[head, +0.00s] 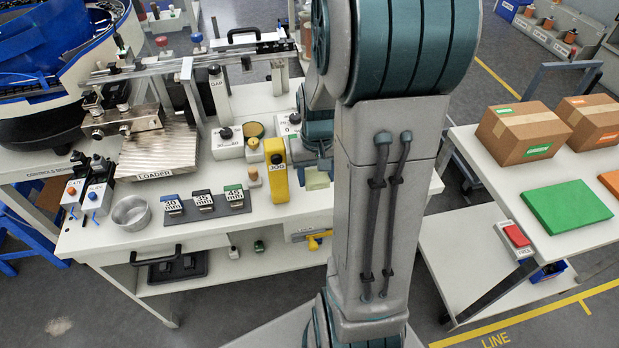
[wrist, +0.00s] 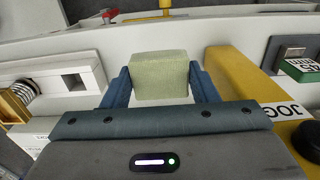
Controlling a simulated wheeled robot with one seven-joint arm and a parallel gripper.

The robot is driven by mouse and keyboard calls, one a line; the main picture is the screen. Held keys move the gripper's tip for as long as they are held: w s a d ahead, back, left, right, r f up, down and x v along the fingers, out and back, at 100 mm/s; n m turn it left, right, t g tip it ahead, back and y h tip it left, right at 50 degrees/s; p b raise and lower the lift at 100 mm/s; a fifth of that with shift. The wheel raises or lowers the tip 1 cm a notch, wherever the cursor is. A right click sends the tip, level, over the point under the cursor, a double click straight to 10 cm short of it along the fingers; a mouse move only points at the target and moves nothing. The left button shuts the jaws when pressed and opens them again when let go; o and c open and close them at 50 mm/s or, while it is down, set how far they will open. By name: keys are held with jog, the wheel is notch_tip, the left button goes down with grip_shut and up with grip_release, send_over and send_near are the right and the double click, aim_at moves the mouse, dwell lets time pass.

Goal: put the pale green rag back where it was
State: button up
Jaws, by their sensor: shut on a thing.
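The pale green rag (wrist: 160,76) is a folded block between the two fingers of my gripper (wrist: 158,84) in the wrist view. My gripper is shut on it. In the head view the rag (head: 317,180) shows just right of the yellow JOG pendant (head: 276,170), over the white bench top (head: 340,202). My arm hides much of the area around it. I cannot tell whether the rag touches the bench.
The JOG pendant (wrist: 238,88) stands close beside the right finger. A white box (wrist: 68,78) with a slot lies to the left in the wrist view. Gauge blocks on a dark mat (head: 207,206) and a metal bowl (head: 131,213) sit further left on the bench.

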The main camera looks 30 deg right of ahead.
aim_at(312, 183)
jog(key=shift+w+f, duration=0.35)
jog(key=shift+w, duration=0.25)
jog(key=shift+w+f, duration=0.35)
jog(key=shift+w, duration=0.25)
jog(key=shift+f, duration=2)
jog(key=shift+f, duration=0.25)
jog(key=o, duration=0.9)
jog(key=shift+o, duration=0.2)
jog(key=shift+r, duration=0.1)
notch_tip(312, 183, up, 12)
jog(key=shift+r+p, duration=0.2)
jog(key=shift+p, duration=0.15)
